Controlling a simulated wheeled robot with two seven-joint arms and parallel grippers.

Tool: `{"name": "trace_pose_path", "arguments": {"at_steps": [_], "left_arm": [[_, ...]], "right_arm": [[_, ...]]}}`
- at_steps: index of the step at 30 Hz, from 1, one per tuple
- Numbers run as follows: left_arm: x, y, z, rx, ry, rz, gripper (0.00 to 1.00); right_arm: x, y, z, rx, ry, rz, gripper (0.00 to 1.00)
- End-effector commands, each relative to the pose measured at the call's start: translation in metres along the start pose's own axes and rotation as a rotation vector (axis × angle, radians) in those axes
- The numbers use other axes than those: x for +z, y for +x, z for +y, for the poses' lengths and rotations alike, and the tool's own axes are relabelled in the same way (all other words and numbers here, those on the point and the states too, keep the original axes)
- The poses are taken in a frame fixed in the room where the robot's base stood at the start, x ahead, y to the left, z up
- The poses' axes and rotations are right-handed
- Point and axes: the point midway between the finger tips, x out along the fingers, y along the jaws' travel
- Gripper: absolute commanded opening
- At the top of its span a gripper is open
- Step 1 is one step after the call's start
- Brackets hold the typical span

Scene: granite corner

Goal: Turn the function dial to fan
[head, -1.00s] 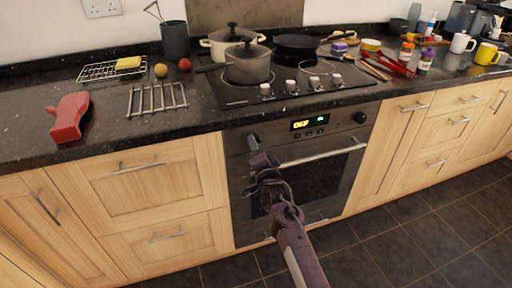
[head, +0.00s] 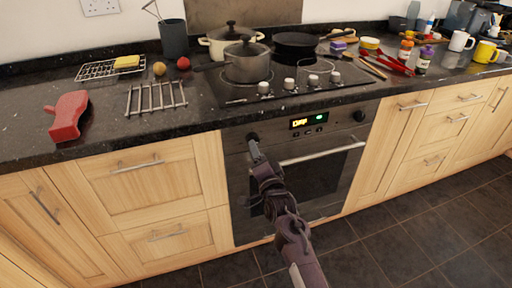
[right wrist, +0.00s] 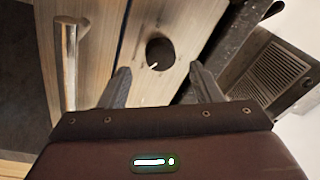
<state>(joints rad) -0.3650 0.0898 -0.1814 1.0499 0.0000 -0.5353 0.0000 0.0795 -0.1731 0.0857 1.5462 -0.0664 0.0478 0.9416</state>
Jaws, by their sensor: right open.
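The oven (head: 300,175) is built in under the counter. Its left dial (head: 253,137) is a dark round knob, partly hidden in the head view by my right gripper (head: 256,152). In the right wrist view the dial (right wrist: 160,53) is black, with a white mark at its lower left edge. My right gripper (right wrist: 160,82) is open, its two fingers apart on either side below the dial, and not visibly touching it. The oven's right dial (head: 359,116) stands clear. The display (head: 308,122) shows small orange and green signs. My left gripper is out of view.
The oven door handle (head: 322,154) sticks out below the panel and right of my right gripper. The counter edge overhangs above. Hob knobs (head: 289,83) and a grey pot (head: 246,66) are above on the hob. The floor (head: 400,235) in front is clear.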

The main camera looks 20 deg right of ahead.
Motion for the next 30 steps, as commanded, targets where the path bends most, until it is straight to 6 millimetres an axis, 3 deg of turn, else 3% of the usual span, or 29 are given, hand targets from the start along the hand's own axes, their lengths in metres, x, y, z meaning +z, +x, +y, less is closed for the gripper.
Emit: {"name": "trace_pose_path", "arguments": {"at_steps": [3, 9, 24, 27, 30], "left_arm": [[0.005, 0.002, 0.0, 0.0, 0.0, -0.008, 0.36], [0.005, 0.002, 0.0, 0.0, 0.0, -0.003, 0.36], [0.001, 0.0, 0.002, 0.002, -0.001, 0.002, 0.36], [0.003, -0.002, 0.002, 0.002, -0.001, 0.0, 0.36], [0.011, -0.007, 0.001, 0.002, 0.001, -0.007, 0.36]], "right_arm": [[0.0, -0.02, 0.001, 0.002, 0.0, 0.0, 0.58], [0.0, -0.037, 0.0, 0.0, -0.001, 0.001, 0.58], [0.001, -0.038, 0.001, 0.003, -0.003, -0.002, 0.58], [0.012, -0.042, 0.014, 0.036, -0.031, -0.033, 0.58], [0.041, -0.055, 0.048, 0.116, -0.107, -0.114, 0.58]]}}
